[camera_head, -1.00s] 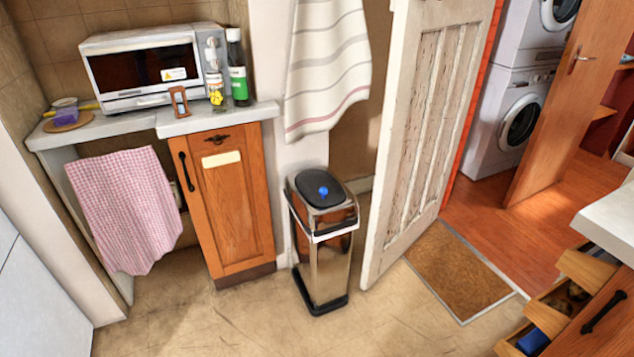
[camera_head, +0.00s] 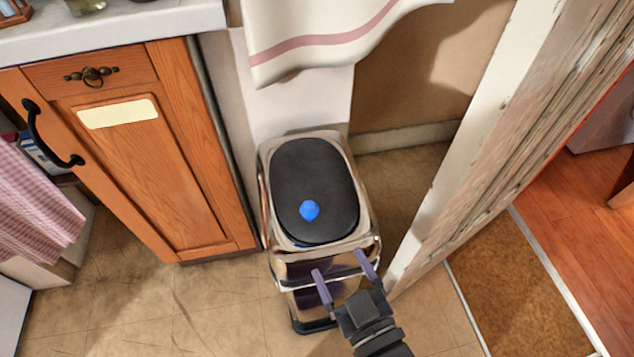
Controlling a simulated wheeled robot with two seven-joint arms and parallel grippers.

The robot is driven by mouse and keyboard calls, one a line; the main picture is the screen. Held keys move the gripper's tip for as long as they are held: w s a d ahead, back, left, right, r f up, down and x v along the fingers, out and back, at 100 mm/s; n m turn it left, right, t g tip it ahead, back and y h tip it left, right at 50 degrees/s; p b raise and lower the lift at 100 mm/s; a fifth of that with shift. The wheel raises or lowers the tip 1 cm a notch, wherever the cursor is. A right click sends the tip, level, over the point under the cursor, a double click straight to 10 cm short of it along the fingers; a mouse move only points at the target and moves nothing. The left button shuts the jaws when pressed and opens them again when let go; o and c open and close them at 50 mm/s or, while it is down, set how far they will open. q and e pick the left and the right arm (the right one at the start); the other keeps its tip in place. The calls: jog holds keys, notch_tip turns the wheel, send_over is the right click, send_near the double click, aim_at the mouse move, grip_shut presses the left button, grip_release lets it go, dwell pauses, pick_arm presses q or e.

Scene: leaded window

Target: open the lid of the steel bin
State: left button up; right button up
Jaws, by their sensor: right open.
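The steel bin (camera_head: 270,215) stands on the floor in the middle of the head view, with shiny metal sides. Its lid (camera_head: 315,170) is a black oval panel in a steel rim, and it is closed. A blue round spot (camera_head: 309,210) sits on the lid near its front. My right gripper (camera_head: 342,272) is at the front of the bin, just below the lid's front edge. Its two purple fingers are apart with nothing between them. I cannot tell whether the fingertips touch the bin. My left gripper is out of view.
A wooden cabinet (camera_head: 165,170) stands close at the left of the bin. A white door (camera_head: 500,140) stands close at the right. A striped towel (camera_head: 320,35) hangs behind and above the bin. The floor (camera_head: 175,305) at front left is clear.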

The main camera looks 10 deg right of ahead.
aim_at(313, 217)
jog(key=w+b, duration=0.1)
jog(key=w, duration=0.2)
jog(key=w+a+b, duration=0.1)
jog(key=w, duration=0.2)
jog(key=w+a+b, duration=0.1)
jog(key=w+b, duration=0.1)
jog(key=w, duration=0.1)
jog(key=shift+w+r, duration=0.1)
jog(key=shift+w, duration=0.05)
jog(key=shift+c, duration=1)
grip_shut()
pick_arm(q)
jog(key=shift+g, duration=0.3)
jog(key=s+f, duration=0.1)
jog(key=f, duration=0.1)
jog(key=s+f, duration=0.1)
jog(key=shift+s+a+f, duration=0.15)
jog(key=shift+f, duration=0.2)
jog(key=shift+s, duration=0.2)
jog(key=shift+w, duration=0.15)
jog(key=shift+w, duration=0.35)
